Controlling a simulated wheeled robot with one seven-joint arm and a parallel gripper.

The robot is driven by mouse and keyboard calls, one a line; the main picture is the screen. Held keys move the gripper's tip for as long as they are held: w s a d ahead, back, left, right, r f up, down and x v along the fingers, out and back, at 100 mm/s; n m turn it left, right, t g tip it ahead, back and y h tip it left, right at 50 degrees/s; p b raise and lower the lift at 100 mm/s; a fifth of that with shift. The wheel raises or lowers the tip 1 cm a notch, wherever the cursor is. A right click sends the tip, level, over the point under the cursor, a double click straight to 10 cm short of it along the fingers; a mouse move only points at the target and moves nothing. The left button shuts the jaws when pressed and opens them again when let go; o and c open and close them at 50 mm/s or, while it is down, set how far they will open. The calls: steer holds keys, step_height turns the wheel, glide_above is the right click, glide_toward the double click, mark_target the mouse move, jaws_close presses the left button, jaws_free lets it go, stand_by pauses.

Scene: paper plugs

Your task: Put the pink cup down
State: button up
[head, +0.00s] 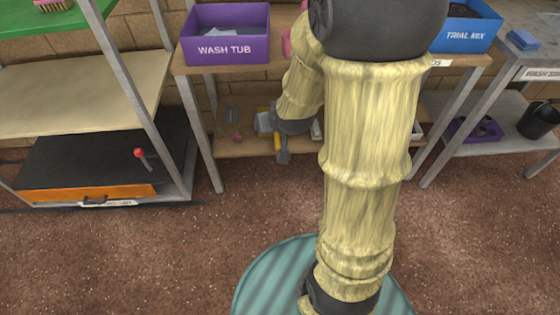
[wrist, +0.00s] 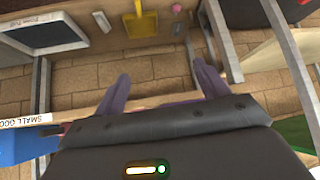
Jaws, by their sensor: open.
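A pink object (head: 287,42) shows at the edge of the upper shelf in the head view, mostly hidden behind my arm. I cannot tell whether it is the pink cup. A small pink round thing (head: 238,137) lies on the lower shelf, and it also shows near the top of the wrist view (wrist: 177,8). My gripper (wrist: 160,72) has its two purple fingers spread apart with nothing between them. Bare brick wall shows beyond the fingers.
A purple wash tub (head: 227,47) and a blue trial mix bin (head: 466,32) stand on the upper shelf (head: 190,69). A yellow tool (wrist: 140,32) is on the lower shelf. A red-knobbed lever (head: 140,153) is at left. The brown floor is open.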

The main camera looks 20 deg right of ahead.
steer(key=s+a+g, duration=0.1)
steer(key=s+g, duration=0.1)
steer(key=s, duration=0.4)
steer(key=s+a+n+g, duration=0.1)
steer(key=s+a+g, duration=0.1)
steer(key=s, duration=0.5)
steer(key=shift+a+g+y, duration=0.25)
steer(key=shift+g+y, duration=0.15)
steer(key=shift+g, duration=0.4)
steer(key=shift+o, duration=0.4)
